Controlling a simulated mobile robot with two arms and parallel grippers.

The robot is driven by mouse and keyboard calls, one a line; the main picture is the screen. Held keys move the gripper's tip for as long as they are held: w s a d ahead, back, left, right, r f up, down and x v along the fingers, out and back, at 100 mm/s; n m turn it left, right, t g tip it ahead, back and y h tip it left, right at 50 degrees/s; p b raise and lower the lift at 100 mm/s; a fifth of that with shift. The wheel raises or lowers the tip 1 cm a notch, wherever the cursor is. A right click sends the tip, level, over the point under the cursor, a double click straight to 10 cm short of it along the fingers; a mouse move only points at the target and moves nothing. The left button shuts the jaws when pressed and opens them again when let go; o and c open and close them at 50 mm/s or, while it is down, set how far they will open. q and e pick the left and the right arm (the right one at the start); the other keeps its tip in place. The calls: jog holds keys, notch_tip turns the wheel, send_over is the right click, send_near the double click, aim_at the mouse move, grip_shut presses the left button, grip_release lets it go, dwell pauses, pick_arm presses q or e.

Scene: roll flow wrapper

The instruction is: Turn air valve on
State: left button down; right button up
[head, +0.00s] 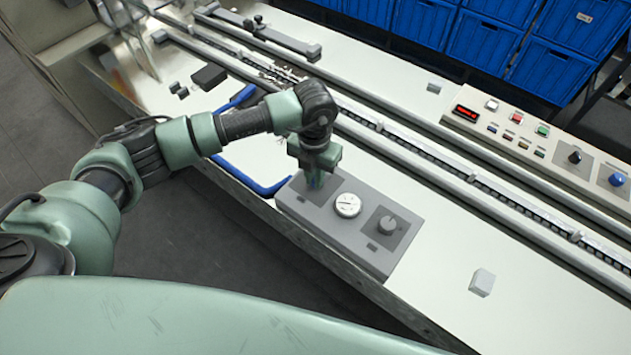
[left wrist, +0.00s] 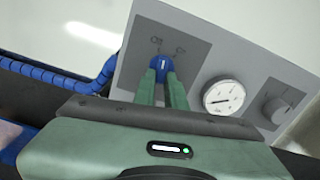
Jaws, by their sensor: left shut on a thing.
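The air valve is a blue round knob (left wrist: 163,64) with a white mark, on the grey control panel (left wrist: 208,50). In the left wrist view the mark points roughly up, between two small labels that are hard to read. My left gripper (left wrist: 162,78) is shut on the knob, with one green finger on each side. In the head view my left gripper (head: 315,180) reaches down onto the left end of the panel (head: 338,241) and mostly hides the knob. My right gripper is not in view.
A round white gauge (head: 347,205) and a grey knob (head: 387,224) sit right of the valve. A blue hose (head: 268,188) runs to the panel's left. A button panel (head: 530,140) stands beyond the conveyor rails. A small white block (head: 482,282) lies at right.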

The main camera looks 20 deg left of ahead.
pick_arm(q)
jog(key=m+b, duration=0.1)
jog(key=b, duration=0.1)
jog(key=m+b, duration=0.4)
jog(key=shift+w+a+f, duration=0.15)
jog(key=shift+a+f, duration=0.05)
jog(key=shift+a, duration=0.05)
jog(key=shift+w+a+r+m+b, duration=0.1)
jog(key=shift+r+m+b, duration=0.1)
jog(key=shift+m+b, duration=1.25)
jog(key=shift+r, duration=0.1)
jog(key=c, duration=1.5)
grip_release()
jog(key=shift+o, duration=0.2)
notch_tip(320, 180, up, 8)
jog(key=b, duration=0.1)
jog(key=shift+f, duration=0.25)
